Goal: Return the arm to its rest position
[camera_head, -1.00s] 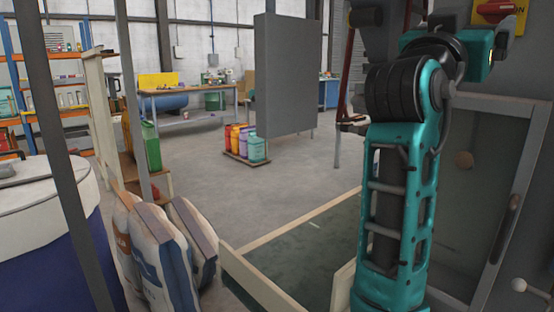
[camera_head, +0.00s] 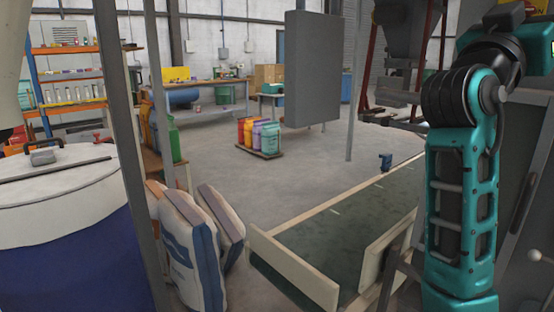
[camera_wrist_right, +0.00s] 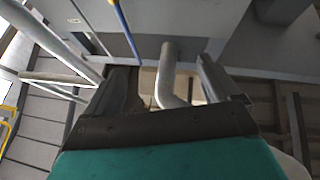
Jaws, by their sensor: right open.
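My right arm (camera_head: 460,205), teal with dark joints, stands upright at the right of the head view. Its gripper is outside that view. In the right wrist view my right gripper (camera_wrist_right: 165,68) is open, with dark fingers apart. A grey bent pipe shows between the fingers, and I see nothing held. I cannot tell how far the pipe is from them. My left gripper is in neither view.
Filled sacks (camera_head: 188,245) stand at lower left beside a white-topped blue drum (camera_head: 65,185). A grey post (camera_head: 122,150) rises close by. A dark green belt (camera_head: 340,225) with pale rails lies left of my arm. Coloured containers (camera_head: 260,136) stand on open floor behind.

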